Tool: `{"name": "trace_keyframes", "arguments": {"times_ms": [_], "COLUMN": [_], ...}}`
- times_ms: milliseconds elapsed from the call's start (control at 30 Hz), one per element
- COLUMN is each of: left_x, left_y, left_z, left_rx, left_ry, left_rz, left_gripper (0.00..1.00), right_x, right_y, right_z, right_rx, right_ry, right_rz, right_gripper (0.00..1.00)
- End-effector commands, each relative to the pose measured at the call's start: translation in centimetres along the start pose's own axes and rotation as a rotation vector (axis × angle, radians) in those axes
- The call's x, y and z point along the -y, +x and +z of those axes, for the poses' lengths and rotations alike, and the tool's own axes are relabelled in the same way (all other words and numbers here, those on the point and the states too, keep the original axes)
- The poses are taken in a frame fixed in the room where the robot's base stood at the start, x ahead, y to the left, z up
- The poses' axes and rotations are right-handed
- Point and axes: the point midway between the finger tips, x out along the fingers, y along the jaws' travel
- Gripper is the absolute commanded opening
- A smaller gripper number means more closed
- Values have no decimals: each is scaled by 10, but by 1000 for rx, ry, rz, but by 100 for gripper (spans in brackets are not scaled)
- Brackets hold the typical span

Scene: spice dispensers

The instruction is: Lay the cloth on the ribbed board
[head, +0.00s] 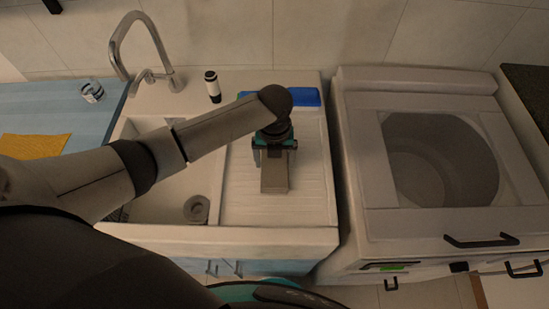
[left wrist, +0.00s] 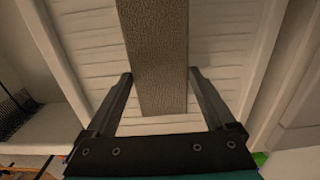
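The cloth (left wrist: 158,45) looks like a flat grey-brown textured strip in the left wrist view. It also shows in the head view (head: 274,179), over the white ribbed board (head: 240,195) right of the sink basin. My left gripper (left wrist: 160,75) is above the board, with one finger at each long edge of the strip. Both fingertips appear to touch it, so the gripper looks shut on it. Whether the strip touches the board is unclear. The arm hides part of the board. My right gripper is not in view.
The sink basin (head: 165,205) lies left of the board. A tap (head: 160,55), a black-and-white bottle (head: 213,86) and a blue item (head: 305,97) stand behind. An orange cloth-like piece (head: 35,146) and a small cup (head: 91,92) are on the blue counter. A white appliance (head: 360,215) stands right.

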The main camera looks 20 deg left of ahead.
Motion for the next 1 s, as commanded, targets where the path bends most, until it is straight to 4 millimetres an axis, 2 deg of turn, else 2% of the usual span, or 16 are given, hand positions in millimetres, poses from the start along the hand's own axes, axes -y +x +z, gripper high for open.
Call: {"name": "trace_keyframes", "arguments": {"times_ms": [100, 300, 433, 567, 800, 1000], "left_x": [0, 0, 0, 0, 0, 0], "left_y": [0, -1, -9, -30, -83, -113], "left_z": [0, 0, 1, 2, 1, 1], "left_rx": [0, 0, 2, 4, 4, 1], "left_ry": [0, 0, 0, 1, 0, 0], "left_rz": [0, 0, -1, -2, -2, -1], "left_gripper": [100, 100, 100, 100, 100, 100], "right_x": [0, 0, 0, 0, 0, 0], "right_y": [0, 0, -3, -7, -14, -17], "right_z": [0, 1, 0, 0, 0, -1], "right_rx": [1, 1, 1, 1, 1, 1], "right_ry": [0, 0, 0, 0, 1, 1], "right_rz": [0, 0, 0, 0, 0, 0], "right_gripper": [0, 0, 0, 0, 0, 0]}}
